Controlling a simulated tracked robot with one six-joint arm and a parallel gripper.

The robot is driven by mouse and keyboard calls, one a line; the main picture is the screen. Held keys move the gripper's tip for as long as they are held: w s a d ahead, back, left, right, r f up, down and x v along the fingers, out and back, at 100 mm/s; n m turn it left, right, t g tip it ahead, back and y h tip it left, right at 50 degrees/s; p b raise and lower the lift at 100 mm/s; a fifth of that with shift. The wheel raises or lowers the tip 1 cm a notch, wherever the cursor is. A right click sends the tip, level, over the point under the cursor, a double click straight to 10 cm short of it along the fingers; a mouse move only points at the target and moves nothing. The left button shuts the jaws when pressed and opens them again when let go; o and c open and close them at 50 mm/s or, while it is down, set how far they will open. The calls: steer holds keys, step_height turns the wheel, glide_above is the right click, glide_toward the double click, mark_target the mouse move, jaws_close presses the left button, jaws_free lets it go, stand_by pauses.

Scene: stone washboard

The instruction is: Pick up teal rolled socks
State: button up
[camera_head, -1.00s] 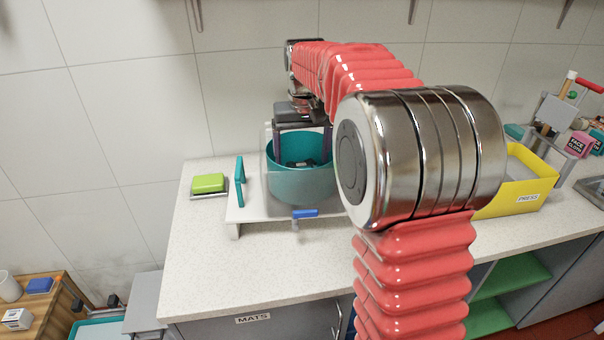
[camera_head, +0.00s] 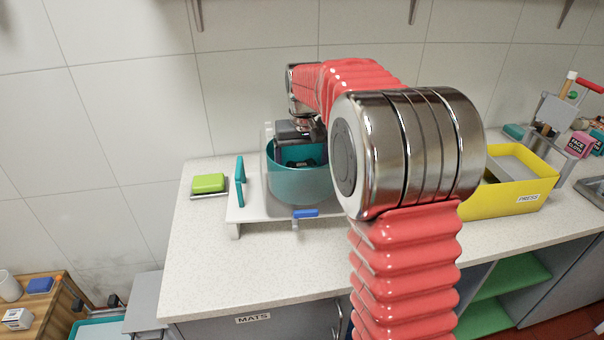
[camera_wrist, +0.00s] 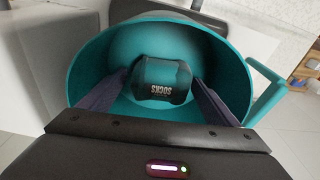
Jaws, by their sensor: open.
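The rolled socks (camera_wrist: 162,80), dark teal with the word SOCKS on them, lie inside a teal tub (camera_head: 300,186). The tub also shows in the wrist view (camera_wrist: 240,95), where its wall surrounds the socks. My gripper (camera_wrist: 162,88) is open and reaches down into the tub, with one dark finger on each side of the socks. I cannot tell whether the fingers touch them. In the head view my gripper (camera_head: 298,158) is at the tub's mouth, its fingertips mostly hidden by the tub wall.
The tub stands on a white raised board (camera_head: 248,212) with a blue lever (camera_head: 305,213) in front. A teal handle (camera_head: 240,183) and a green block (camera_head: 208,183) are to the left. A yellow PRESS bin (camera_head: 510,198) is right. The front counter is clear.

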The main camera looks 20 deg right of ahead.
mark_target(302, 165)
steer(key=shift+c, duration=0.3)
steer(key=c, duration=1.2)
steer(key=shift+o, duration=0.2)
steer(key=shift+r, duration=0.1)
step_height(302, 165, up, 10)
steer(key=shift+f, duration=0.1)
